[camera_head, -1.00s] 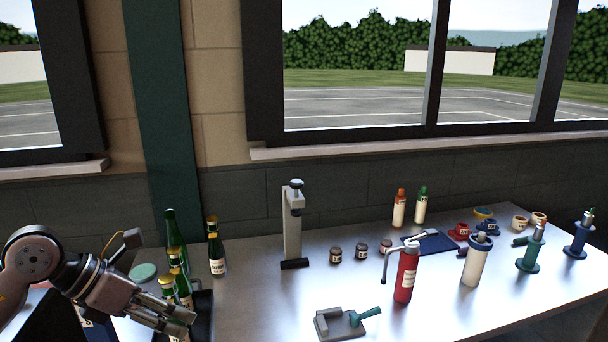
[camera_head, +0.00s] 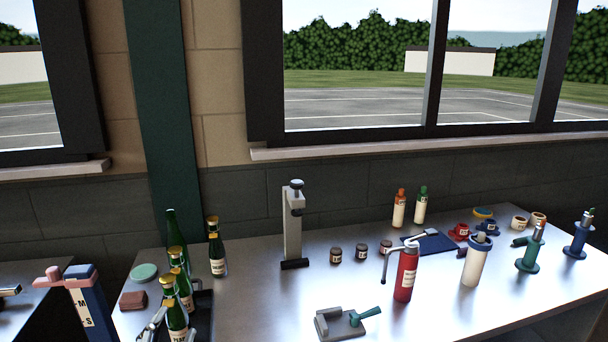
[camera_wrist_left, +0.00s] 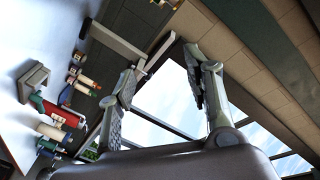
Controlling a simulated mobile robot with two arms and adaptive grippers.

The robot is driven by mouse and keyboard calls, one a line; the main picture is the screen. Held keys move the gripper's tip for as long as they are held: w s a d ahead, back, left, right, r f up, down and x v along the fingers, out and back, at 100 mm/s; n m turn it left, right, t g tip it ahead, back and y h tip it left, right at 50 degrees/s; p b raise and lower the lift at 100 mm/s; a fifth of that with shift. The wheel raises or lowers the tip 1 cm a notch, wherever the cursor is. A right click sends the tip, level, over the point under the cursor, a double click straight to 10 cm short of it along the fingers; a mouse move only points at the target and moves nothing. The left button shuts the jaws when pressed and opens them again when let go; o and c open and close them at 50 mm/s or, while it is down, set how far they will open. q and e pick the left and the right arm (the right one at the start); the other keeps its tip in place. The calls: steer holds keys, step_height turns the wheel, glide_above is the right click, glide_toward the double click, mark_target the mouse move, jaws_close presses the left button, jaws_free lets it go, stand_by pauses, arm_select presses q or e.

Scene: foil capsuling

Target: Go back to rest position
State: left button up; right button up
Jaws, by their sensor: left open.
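My left gripper (camera_head: 176,322) shows only as grey fingers at the bottom left of the head view, at the lower picture edge by the front bottles. I cannot tell whether it touches them. In the left wrist view its two fingers (camera_wrist_left: 166,65) are spread apart, with nothing between them but the window behind. Several green bottles (camera_head: 217,258) with cream labels stand at the left of the table, most with gold necks. The rearmost bottle (camera_head: 171,228) has a plain green neck. My right gripper is out of view.
A grey upright press (camera_head: 292,230) stands mid-table. A red bottle-shaped dispenser (camera_head: 406,275), a grey block with a green lever (camera_head: 340,323) and a white cylinder (camera_head: 474,262) stand further right. A dark block with a pink top (camera_head: 88,305) is at the far left. Bare table lies between bottles and press.

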arm_select(q)
steer(key=s+f+n+g+y, duration=0.1)
steer(key=s+f+n+g, duration=0.1)
steer(key=s+f+g, duration=0.45)
steer(key=s+f+n+g, duration=0.2)
steer(key=s+f+n, duration=0.15)
steer(key=f, duration=0.55)
steer(key=s+d+f+g+h, duration=0.1)
steer(key=s+d+f+g, duration=0.2)
steer(key=s, duration=0.5)
steer(key=s+f+g+h, duration=0.1)
steer(key=s+f+g, duration=0.25)
steer(key=s, duration=0.35)
step_height(320, 180, down, 28)
steer(key=s+r, duration=0.1)
steer(key=s+a+f+g, duration=0.1)
steer(key=s+a+f, duration=0.2)
steer(key=s+f, duration=1.3)
steer(key=shift+s+g, duration=0.35)
steer(key=shift+g, duration=0.05)
